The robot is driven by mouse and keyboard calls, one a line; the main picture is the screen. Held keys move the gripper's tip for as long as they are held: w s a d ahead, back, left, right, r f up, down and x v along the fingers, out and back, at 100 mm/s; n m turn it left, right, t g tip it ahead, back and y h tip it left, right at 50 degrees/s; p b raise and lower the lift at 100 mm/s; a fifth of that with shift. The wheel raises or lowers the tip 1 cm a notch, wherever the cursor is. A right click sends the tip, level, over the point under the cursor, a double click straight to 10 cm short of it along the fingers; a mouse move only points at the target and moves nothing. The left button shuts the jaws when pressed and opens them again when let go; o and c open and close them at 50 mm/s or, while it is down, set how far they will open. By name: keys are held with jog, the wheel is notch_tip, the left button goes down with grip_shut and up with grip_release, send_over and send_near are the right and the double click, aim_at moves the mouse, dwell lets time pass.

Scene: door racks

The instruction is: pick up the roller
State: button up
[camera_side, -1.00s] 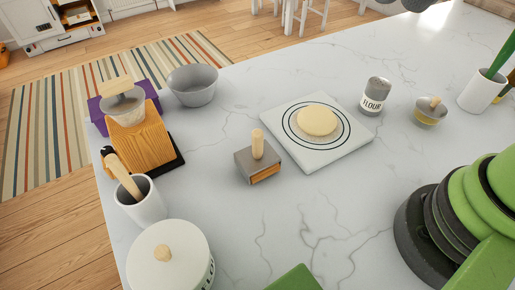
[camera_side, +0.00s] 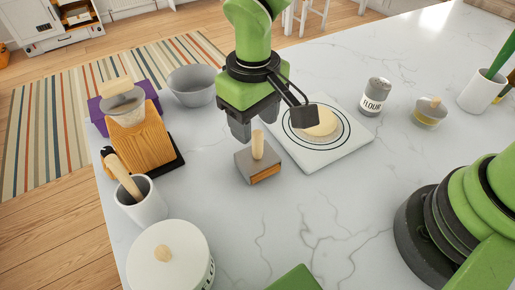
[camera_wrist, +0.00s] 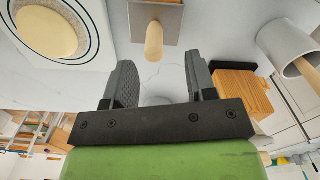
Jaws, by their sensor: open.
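A grey block (camera_side: 246,166) with an upright wooden handle (camera_side: 258,146) stands on the worktop. A slim wooden pin (camera_side: 124,178) leans in a white cup (camera_side: 143,207) at the left. I cannot tell for sure which of these is the roller. My gripper (camera_side: 270,122) is open and empty, above and behind the grey block. In the wrist view the handle (camera_wrist: 154,42) points towards the gap between the open fingers (camera_wrist: 160,72), apart from both. The pin also shows in the wrist view, at the right edge (camera_wrist: 307,68).
A white board (camera_side: 318,160) with round dough (camera_side: 321,122) lies right of the block. A wooden stand (camera_side: 140,140), a grey bowl (camera_side: 193,88) and a white lidded pot (camera_side: 165,258) stand at the left. A flour tin (camera_side: 375,96) is at the right.

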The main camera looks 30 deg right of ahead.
aim_at(257, 132)
jog(key=f, duration=0.6)
jog(key=shift+d, duration=0.3)
grip_shut()
